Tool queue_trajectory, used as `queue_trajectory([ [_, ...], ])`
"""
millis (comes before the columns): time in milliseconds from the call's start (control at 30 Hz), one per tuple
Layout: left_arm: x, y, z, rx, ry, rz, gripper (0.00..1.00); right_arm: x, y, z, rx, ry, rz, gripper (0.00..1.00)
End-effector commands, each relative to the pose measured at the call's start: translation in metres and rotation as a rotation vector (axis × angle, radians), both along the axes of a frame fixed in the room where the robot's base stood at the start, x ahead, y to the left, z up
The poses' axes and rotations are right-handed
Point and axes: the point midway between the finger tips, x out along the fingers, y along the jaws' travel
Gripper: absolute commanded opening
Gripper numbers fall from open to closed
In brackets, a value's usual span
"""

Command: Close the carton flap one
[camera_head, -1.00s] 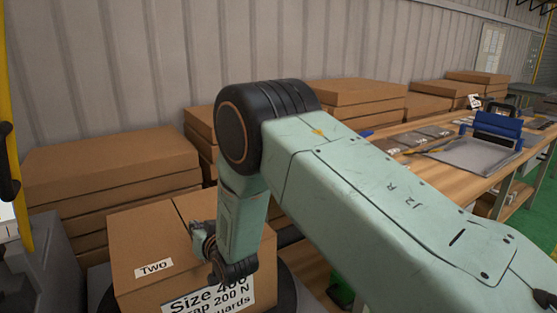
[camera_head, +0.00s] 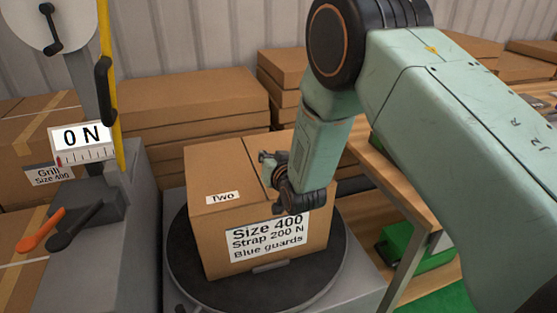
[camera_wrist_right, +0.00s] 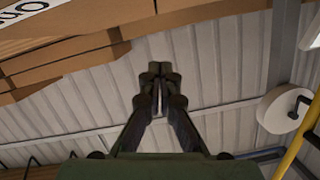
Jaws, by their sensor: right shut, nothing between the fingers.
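The carton (camera_head: 215,240) stands on a round dark turntable (camera_head: 330,262). Its flap marked "Two" (camera_head: 205,175) lies flat on the left of the top seam. The flap right of the seam (camera_head: 283,142) looks flat where it shows, but my right arm and gripper hide most of it. My right gripper (camera_head: 278,180) is at the carton top by the seam; I cannot tell whether it touches. In the right wrist view my right gripper (camera_wrist_right: 160,76) is shut and empty. That view shows a white label (camera_wrist_right: 25,10) reading "On", cut off at top left. My left gripper is not in view.
Stacked flat cartons (camera_head: 190,100) stand behind. A grey stand left has a "0 N" display (camera_head: 83,136), a yellow post (camera_head: 108,50) and an orange lever (camera_head: 42,230). A wooden bench (camera_head: 395,190) and a green box (camera_head: 410,245) are at right.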

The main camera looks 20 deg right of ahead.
Motion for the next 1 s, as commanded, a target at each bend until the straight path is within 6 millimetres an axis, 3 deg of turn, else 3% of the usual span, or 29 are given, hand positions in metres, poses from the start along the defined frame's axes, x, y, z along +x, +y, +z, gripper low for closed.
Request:
queue_trajectory([
  [400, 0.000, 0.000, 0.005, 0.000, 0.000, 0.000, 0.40, -0.060, 0.003, 0.015, 0.000, -0.001, 0.000, 0.00],
  [767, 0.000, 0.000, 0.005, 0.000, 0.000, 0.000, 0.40, -0.074, 0.004, 0.018, -0.007, -0.001, 0.001, 0.00],
  [867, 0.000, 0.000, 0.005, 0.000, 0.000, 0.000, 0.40, -0.082, 0.004, 0.002, -0.051, 0.073, 0.014, 0.00],
  [1000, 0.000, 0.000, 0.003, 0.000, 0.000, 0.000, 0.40, -0.134, -0.001, -0.060, -0.127, 0.328, 0.048, 0.00],
])
